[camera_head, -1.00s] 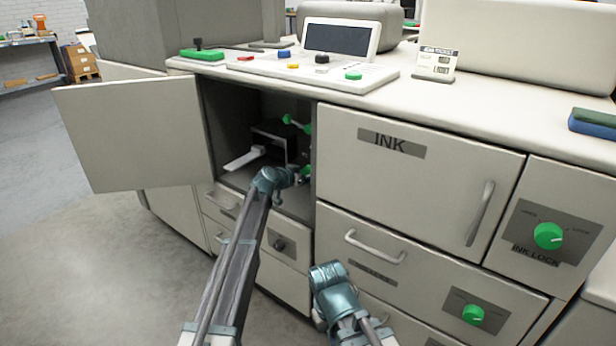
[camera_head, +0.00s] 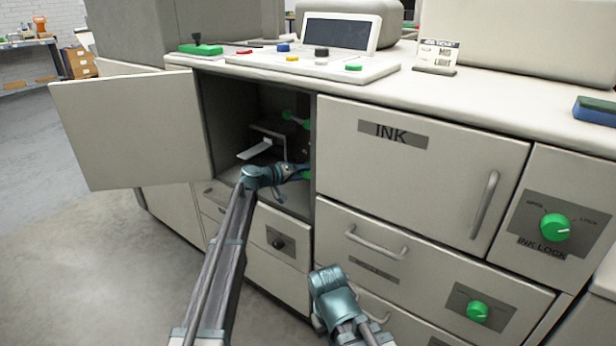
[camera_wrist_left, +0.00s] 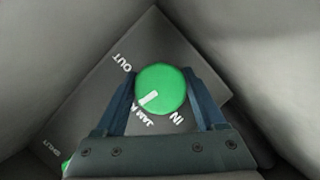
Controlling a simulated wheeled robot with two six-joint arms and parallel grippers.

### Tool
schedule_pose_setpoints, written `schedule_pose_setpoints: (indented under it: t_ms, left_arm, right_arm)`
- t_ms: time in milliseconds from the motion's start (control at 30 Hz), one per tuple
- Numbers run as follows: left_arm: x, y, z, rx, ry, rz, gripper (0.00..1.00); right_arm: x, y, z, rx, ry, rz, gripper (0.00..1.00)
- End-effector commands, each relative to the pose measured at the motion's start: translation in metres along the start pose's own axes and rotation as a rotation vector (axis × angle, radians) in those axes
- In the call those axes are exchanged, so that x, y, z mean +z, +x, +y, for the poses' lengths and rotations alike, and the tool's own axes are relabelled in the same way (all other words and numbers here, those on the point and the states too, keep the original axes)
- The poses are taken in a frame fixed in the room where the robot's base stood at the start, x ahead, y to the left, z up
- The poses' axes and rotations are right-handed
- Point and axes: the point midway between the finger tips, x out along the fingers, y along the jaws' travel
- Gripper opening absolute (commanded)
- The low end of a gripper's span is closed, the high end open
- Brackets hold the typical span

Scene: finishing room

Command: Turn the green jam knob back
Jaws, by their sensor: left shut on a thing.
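The green jam knob (camera_wrist_left: 161,88) sits on a dark plate (camera_wrist_left: 150,45) with the words OUT and IN and a partly covered label. Its white pointer mark lies toward the lower left in the left wrist view. My left gripper (camera_wrist_left: 163,92) is shut on the knob, one finger on each side. In the head view my left gripper (camera_head: 302,171) reaches into the open compartment, and only a bit of green shows at its tip. My right arm's wrist shows at the bottom centre of the head view; its fingers are not seen.
The open door (camera_head: 130,130) stands out to the left of the compartment. A white lever (camera_head: 255,149) and a green-ended handle (camera_head: 290,116) are inside. The closed INK door (camera_head: 420,180) and drawers stand to the right, with a green INK LOCK knob (camera_head: 555,227).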

Motion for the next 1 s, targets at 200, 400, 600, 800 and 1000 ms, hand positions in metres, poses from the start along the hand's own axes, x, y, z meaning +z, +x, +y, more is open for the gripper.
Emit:
schedule_pose_setpoints:
  t_ms: [200, 400, 600, 800, 1000]
  left_arm:
    - [0.002, 0.001, -0.004, 0.077, -0.19, -0.002, 0.16]
    - [0.003, 0.001, -0.003, 0.149, -0.366, -0.002, 0.16]
    - [0.003, 0.0, -0.002, 0.222, -0.541, -0.001, 0.16]
    - [0.002, 0.0, -0.002, 0.292, -0.713, -0.001, 0.16]
    - [0.002, 0.0, 0.0, 0.356, -0.868, -0.001, 0.16]
  right_arm:
    - [-0.001, 0.018, -0.002, -0.002, -0.003, 0.001, 0.0]
    - [-0.002, 0.033, -0.004, -0.004, -0.006, 0.002, 0.0]
    - [-0.003, 0.048, -0.006, -0.006, -0.009, 0.003, 0.0]
    - [-0.004, 0.062, -0.008, -0.006, -0.008, 0.003, 0.0]
    - [-0.005, 0.075, -0.009, -0.006, -0.005, 0.003, 0.0]
